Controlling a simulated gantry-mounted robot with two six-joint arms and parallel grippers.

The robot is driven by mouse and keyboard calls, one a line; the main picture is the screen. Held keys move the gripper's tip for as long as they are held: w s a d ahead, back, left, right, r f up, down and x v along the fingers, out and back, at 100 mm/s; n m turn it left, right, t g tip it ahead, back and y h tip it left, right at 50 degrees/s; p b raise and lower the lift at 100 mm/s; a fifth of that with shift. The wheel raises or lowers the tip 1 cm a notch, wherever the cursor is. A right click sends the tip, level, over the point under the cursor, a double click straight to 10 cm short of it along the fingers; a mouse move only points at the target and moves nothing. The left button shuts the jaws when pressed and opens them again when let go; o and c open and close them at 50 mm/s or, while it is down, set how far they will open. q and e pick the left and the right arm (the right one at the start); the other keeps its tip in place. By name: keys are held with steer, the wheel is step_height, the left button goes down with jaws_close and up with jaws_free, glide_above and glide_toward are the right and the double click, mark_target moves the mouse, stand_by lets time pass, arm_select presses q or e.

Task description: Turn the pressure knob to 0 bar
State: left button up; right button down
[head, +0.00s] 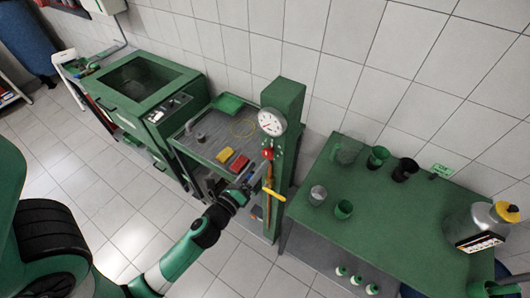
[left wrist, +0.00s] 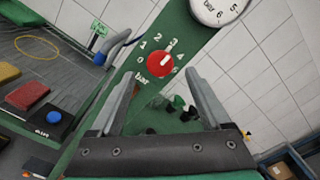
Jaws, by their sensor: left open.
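The red pressure knob (left wrist: 160,64) sits on the face of a green post (left wrist: 185,35), inside a printed ring of numbers marked "bar". Its pale mark seems to point up and right, near the higher numbers; the exact value is hard to read. In the head view the knob (head: 268,153) is small, below a round white gauge (head: 271,122). My left gripper (head: 250,183) is open and empty, in front of the post and slightly below the knob. In the left wrist view its two fingers (left wrist: 162,78) stand either side of the knob, apparently apart from it. My right gripper is out of view.
A yellow lever (head: 273,194) sticks out below the knob. A trolley (head: 200,155) with red and yellow blocks stands left of the post. Tiled floor lies in front.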

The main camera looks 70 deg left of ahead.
mark_target(266, 155)
arm_select(q)
steer(key=x, duration=0.5)
steer(key=shift+p, duration=0.35)
jaws_close()
steer(key=shift+n, duration=0.3)
